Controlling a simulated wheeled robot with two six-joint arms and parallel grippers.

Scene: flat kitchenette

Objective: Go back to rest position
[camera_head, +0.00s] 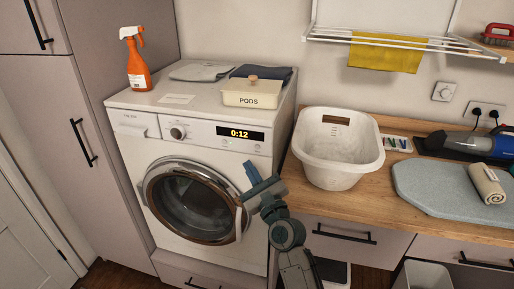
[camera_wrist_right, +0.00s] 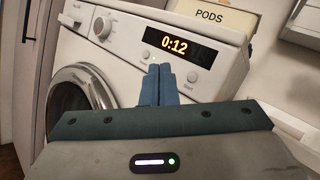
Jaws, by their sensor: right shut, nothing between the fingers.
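My right gripper (camera_head: 251,171) is shut and empty in front of the washing machine (camera_head: 131,183). Its blue fingers (camera_wrist_right: 160,84) are pressed together in the right wrist view. In the head view the fingertips are in front of the machine's front panel, to the right of the round door (camera_head: 190,205). The door looks closed, and the fingers do not hold it. The display (camera_head: 240,133) reads 0:12. My left gripper is not in either view.
On the machine stand an orange spray bottle (camera_head: 138,77), a PODS box (camera_head: 252,98) and folded cloths (camera_head: 201,71). A white laundry basket (camera_head: 339,168) stands on the wooden counter (camera_head: 376,202), near my right arm. An ironing board (camera_head: 425,190) lies farther right.

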